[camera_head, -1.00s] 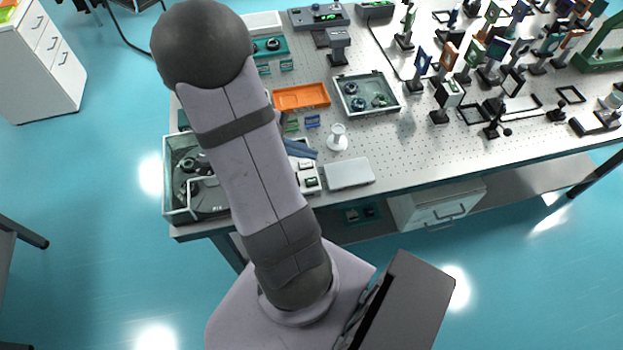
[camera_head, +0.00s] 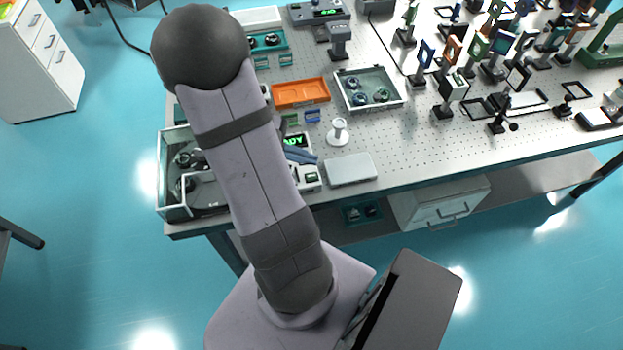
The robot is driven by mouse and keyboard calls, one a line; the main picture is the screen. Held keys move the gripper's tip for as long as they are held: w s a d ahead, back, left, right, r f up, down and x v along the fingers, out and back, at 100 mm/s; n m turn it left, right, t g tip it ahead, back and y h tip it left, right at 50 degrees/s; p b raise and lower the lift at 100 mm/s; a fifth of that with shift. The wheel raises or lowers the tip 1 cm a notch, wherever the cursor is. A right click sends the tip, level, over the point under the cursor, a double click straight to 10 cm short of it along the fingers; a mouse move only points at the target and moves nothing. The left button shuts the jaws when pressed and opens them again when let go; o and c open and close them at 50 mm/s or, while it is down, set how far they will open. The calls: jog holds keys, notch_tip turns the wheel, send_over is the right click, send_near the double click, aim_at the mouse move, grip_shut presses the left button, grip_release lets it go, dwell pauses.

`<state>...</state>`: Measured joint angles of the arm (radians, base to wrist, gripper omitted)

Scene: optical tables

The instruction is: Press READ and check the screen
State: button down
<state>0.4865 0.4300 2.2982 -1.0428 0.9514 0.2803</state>
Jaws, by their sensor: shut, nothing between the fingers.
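A white-edged instrument (camera_head: 308,185) stands at the front left of the optical table, partly behind my arm. Its dark screen shows bright green letters ending in "ADY" (camera_head: 293,140); the start is hidden by my arm. Pale keys sit at its front right; I cannot read which is READ. My gripper (camera_head: 313,158) shows only as slim blue-grey fingers coming out from behind my arm, over the instrument between the screen and the keys. It looks shut and empty. I cannot tell whether it touches a key.
A flat grey plate (camera_head: 351,169) and a small white stand (camera_head: 338,132) are right of the instrument. An orange tray (camera_head: 301,92) and a clear-walled tray (camera_head: 342,93) lie behind. A glass-walled box (camera_head: 174,196) is at left. Several optics mounts crowd the right.

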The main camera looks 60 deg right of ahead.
aim_at(306, 177)
jog(key=shift+f+b, duration=1.4)
jog(key=shift+f, duration=0.65)
jog(key=shift+f, duration=0.1)
dwell(0.4)
jog(key=shift+f+b, duration=0.3)
jog(key=shift+b, duration=0.15)
jog(key=shift+f+b, duration=0.4)
dwell(0.7)
dwell(0.3)
jog(key=shift+r+p, duration=0.7)
jog(key=shift+r, duration=0.2)
jog(key=shift+r+p, duration=2.1)
jog(key=shift+r, duration=0.4)
